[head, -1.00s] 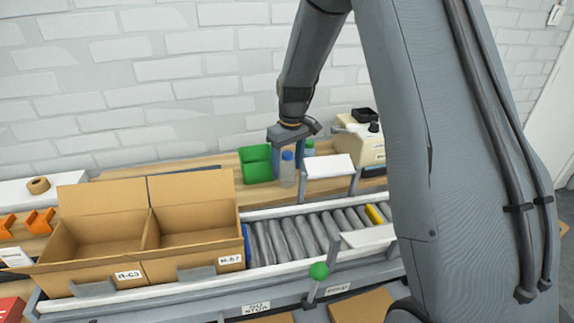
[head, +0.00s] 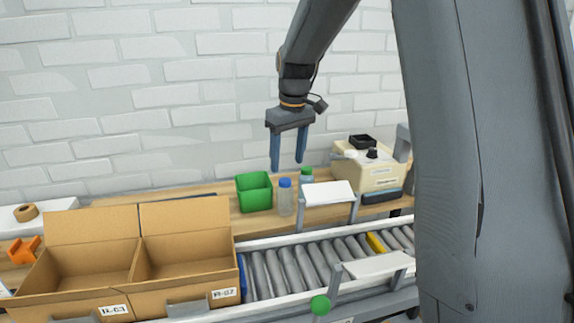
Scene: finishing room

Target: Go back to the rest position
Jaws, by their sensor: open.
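My gripper (head: 287,168) hangs from my arm with its two blue fingers pointing down and apart. It is open, with nothing between the fingers. It is above the back bench, over a blue-capped bottle (head: 285,197) and close to a green bin (head: 254,192). The bottle stands upright on the wooden bench. A second bottle with a green cap (head: 306,175) stands just behind and to the right, partly hidden by a white panel.
Two open cardboard boxes (head: 187,245) stand at the left. A roller conveyor (head: 300,265) with a yellow piece (head: 376,242) runs to the right. A beige machine (head: 368,170) stands on the bench. The white brick wall is behind.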

